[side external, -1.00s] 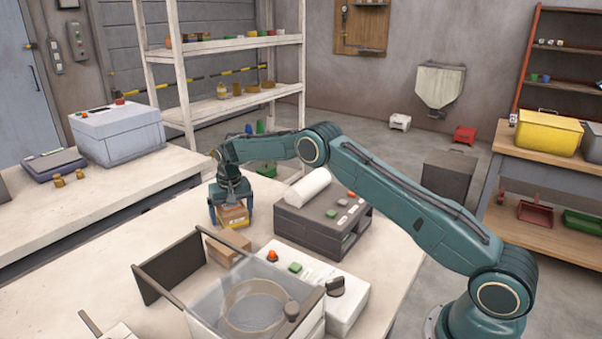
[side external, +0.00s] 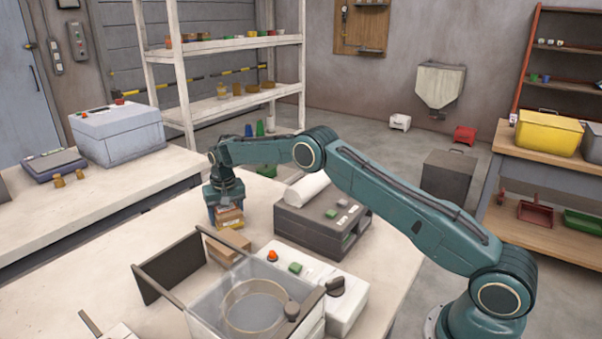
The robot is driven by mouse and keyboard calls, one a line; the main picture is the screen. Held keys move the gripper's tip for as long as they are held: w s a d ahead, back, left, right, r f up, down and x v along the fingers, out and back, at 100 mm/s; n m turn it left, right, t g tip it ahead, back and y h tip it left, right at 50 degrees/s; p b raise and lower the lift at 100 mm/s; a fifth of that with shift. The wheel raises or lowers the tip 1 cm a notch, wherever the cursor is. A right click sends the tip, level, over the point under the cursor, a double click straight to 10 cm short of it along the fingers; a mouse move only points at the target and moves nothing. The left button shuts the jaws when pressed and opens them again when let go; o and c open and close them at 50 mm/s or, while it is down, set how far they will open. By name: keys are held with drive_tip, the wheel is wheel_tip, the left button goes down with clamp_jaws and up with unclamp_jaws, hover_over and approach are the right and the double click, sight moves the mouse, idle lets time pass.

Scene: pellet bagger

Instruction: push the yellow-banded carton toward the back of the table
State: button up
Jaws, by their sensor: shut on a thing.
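The yellow-banded carton (side external: 232,219) is a small brown box on the white table, with a yellow stripe low on its visible side and a pale patch near its top. My gripper (side external: 226,211) points down over it and is shut on it. One blue finger shows at the carton's left side; the other finger is hidden. Whether the carton touches the table is too small to tell.
A plain brown carton (side external: 226,247) sits just in front. A dark grey machine with a white roll (side external: 318,222) stands to the right. A clear-walled bin (side external: 245,295) and a white control box (side external: 335,290) are nearer the camera. The table (side external: 110,250) is clear to the left.

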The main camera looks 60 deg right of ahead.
drive_tip(key=o, duration=1.3)
drive_tip(key=shift+r, duration=0.15)
drive_tip(key=r, duration=0.4)
drive_tip(key=s+r, duration=0.1)
drive_tip(key=r, duration=0.3)
drive_tip(key=a+r, duration=0.1)
drive_tip(key=r, duration=0.3)
drive_tip(key=shift+s, duration=0.3)
drive_tip(key=shift+s+r, duration=0.1)
drive_tip(key=shift+r, duration=0.6)
